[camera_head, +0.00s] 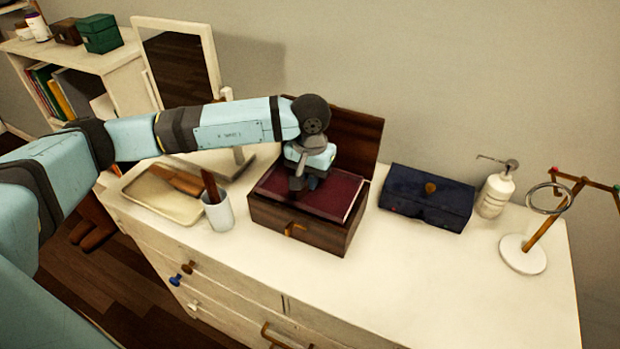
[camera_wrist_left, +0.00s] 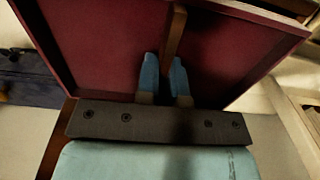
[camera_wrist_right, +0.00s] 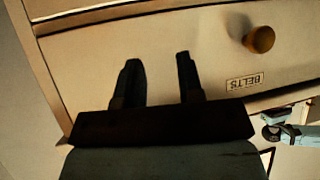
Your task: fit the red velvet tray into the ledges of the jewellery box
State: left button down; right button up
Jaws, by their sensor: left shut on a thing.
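The red velvet tray (camera_head: 329,193) lies at the top of the jewellery box (camera_head: 293,235), a dark wooden box with its lid (camera_head: 354,139) open at the back. My left gripper (camera_head: 300,183) reaches down over the tray. In the left wrist view its two blue fingers (camera_wrist_left: 164,76) are shut on the wooden divider or handle in the middle of the tray (camera_wrist_left: 95,45). The tray looks slightly raised or tilted at its right edge; I cannot tell whether it rests on the ledges, which are hidden. My right gripper (camera_wrist_right: 157,82) is open and empty, facing a drawer front.
A white cup (camera_head: 219,212) with a brown item and a shallow tan tray (camera_head: 162,197) stand left of the box. A dark blue box (camera_head: 427,196), a soap dispenser (camera_head: 496,190) and a ring stand (camera_head: 524,254) are to the right. The dresser's front right top is clear.

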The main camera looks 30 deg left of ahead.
pick_arm(q)
jog(key=shift+f+b, duration=0.55)
jog(key=shift+b, duration=0.05)
pick_arm(e)
jog(key=shift+f, duration=0.55)
pick_arm(q)
jog(key=shift+f+b, duration=0.45)
jog(key=c, duration=1.2)
grip_release()
pick_arm(e)
jog(key=shift+f, duration=0.55)
pick_arm(q)
jog(key=shift+o, duration=0.2)
notch_tip(320, 180, up, 14)
pick_arm(e)
jog(key=shift+w+a+r+m, duration=0.15)
jog(key=shift+r+m, duration=0.05)
jog(key=shift+r, duration=0.2)
jog(key=shift+w+a+r+m, duration=0.1)
jog(key=shift+w+r+m, duration=0.1)
jog(key=shift+r, duration=0.2)
